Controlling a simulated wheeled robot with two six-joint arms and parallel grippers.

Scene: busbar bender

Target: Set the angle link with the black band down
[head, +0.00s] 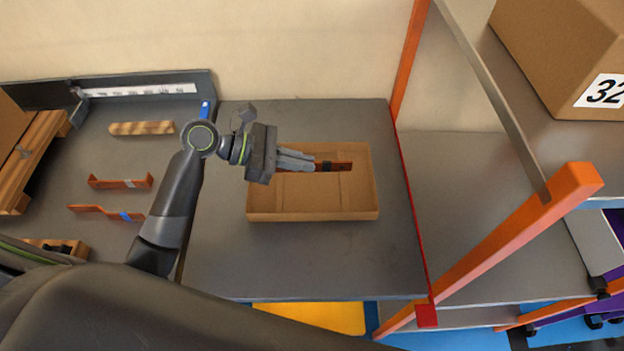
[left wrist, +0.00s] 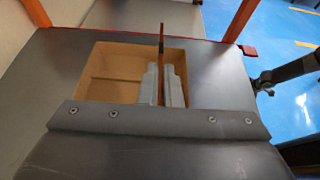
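My left gripper (head: 312,164) is over the cardboard tray (head: 312,214) on the grey table. It is shut on the angle link with the black band (head: 341,166), a copper-orange bar with its black band beside the fingertips. In the left wrist view the link (left wrist: 161,45) stands as a thin edge between the two grey fingers (left wrist: 164,85). Its near part is hidden by the fingers, and I cannot tell whether it touches the tray floor. A dark arm at the right of the left wrist view appears to be mine; its gripper is not clear.
An orange-framed shelf (head: 520,225) with a box (head: 565,55) stands right. The tray's visible floor is clear.

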